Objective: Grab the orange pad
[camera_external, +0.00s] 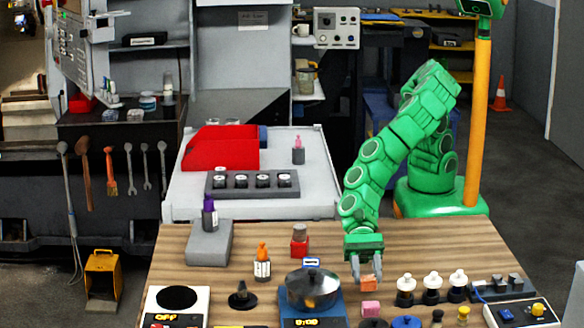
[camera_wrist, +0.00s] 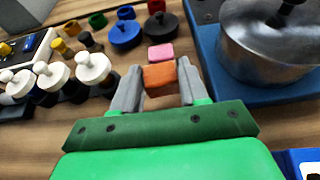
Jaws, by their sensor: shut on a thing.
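The orange pad (camera_external: 368,284) is a small block at the front of the wooden table, right of the metal pot. In the wrist view the orange pad (camera_wrist: 160,75) sits between the two grey fingers of my gripper (camera_wrist: 159,84). My gripper (camera_external: 366,276) points down in the external view, shut on the pad. The pad's sides are partly hidden by the fingers. I cannot tell whether the pad touches the table. A pink pad (camera_external: 370,308) lies just in front of it; it also shows in the wrist view (camera_wrist: 160,52).
The pot (camera_external: 312,288) stands on a blue scale (camera_external: 312,320) close left of my gripper. Several white-knobbed weights (camera_external: 405,289) stand to the right. Dark and blue knobbed discs (camera_wrist: 125,33) lie beyond the pink pad. Bare wood shows behind my gripper.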

